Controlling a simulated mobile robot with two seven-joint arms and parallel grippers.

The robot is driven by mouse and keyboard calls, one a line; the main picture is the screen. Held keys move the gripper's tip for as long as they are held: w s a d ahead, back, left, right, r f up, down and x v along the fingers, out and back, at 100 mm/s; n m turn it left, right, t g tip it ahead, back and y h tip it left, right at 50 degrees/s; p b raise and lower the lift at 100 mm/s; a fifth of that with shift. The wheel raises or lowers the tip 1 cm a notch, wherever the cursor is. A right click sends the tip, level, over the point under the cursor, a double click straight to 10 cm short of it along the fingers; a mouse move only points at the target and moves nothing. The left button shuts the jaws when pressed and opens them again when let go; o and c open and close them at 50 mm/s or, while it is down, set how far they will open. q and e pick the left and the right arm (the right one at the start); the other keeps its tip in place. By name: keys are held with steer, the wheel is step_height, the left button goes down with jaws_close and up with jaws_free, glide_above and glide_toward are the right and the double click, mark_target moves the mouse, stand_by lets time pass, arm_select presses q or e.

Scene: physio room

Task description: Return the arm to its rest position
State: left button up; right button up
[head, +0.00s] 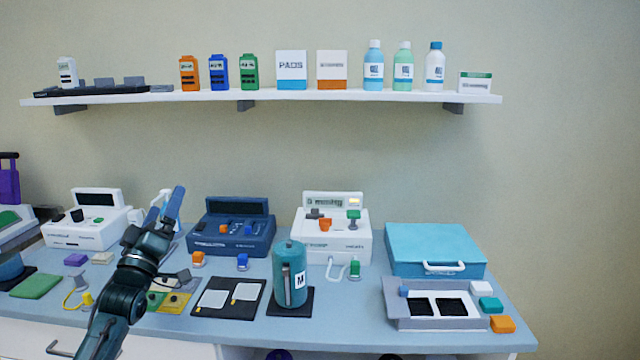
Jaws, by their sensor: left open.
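My left gripper (168,209) is in the head view at left of centre. Its arm rises from the bottom edge, over the front of the blue counter (350,320). Its fingers point up and are apart, with nothing seen between them. They show in front of the gap between a white device (88,232) and a dark blue device (232,240). My right gripper is not in view.
A teal bottle (290,275) marked M stands on a dark mat. A white device (330,247), a blue case (435,248) and a grey tray (400,316) stand to the right. A loaded wall shelf (300,97) hangs above; the wall between is bare.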

arm_select(q)
step_height(320, 180, down, 12)
steer(key=w+a+m+g+y, duration=0.2)
steer(key=w+m+g+y, duration=0.1)
steer(key=m+g, duration=0.55)
steer(key=s+d+f+m+h, duration=0.25)
steer(key=s+d+f, duration=0.45)
steer(key=s+f, duration=0.45)
steer(key=s+d+f+g, duration=0.1)
steer(key=s+d+f, duration=0.3)
steer(key=s, duration=0.5)
steer(key=s+d+f+g+h, duration=0.1)
steer(key=s+d+f+g, duration=0.1)
steer(key=s+d+f, duration=0.3)
steer(key=s+d+f+g+h, duration=0.1)
steer(key=s+d+f, duration=0.3)
steer(key=s, duration=1)
steer(key=shift+d+f+n+g, duration=0.15)
steer(key=shift+d+n+g, duration=0.25)
steer(key=shift+g, duration=0.15)
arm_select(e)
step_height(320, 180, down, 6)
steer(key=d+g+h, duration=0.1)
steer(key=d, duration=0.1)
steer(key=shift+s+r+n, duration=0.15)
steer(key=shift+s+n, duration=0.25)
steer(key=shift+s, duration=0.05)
